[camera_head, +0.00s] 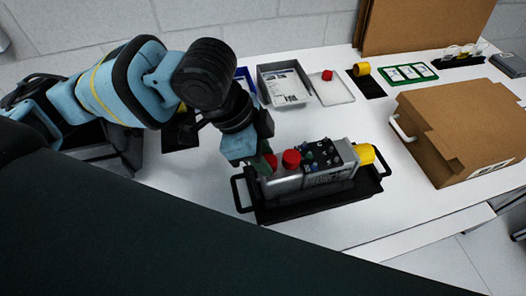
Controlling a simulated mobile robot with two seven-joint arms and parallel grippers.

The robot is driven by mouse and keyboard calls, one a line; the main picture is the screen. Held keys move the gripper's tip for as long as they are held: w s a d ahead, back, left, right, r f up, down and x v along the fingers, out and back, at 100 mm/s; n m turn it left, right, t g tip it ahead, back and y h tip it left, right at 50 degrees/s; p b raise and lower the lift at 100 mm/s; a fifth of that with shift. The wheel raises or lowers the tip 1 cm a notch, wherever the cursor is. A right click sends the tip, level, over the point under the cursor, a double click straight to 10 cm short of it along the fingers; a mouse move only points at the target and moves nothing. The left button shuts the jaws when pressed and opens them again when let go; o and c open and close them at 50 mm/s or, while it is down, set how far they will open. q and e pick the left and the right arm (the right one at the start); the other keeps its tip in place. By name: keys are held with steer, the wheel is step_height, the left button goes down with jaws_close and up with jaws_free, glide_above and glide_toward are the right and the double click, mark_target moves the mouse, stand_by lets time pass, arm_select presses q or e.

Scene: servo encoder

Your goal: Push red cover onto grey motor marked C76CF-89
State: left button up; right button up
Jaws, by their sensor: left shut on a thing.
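The grey motor (297,184) lies lengthwise in a black tray (318,211) with handles at both ends. Its marking is too small to read. A yellow cap (366,153) is at its right end. One red cover (291,158) sits on top of the motor. A second red cover (270,163) shows at the motor's left part, right at my left gripper (263,158). This gripper points down and is shut on that cover, partly hiding it. I cannot tell whether this cover is fully seated. My right gripper is not in view.
Behind are a grey bin (284,84) with a paper, a clear tray with a red cap (328,75), a yellow part (361,69) on a black mat and a green-framed board (408,73). A cardboard box (462,125) stands right. White table is free around the black tray.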

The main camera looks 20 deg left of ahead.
arm_select(q)
steer(key=shift+f, duration=0.2)
steer(key=o, duration=1)
steer(key=w+v, duration=0.1)
steer(key=v, duration=0.6)
steer(key=shift+s+r+p, duration=0.45)
steer(key=shift+s, duration=0.1)
steer(key=shift+a+f, duration=0.1)
steer(key=shift+a, duration=0.05)
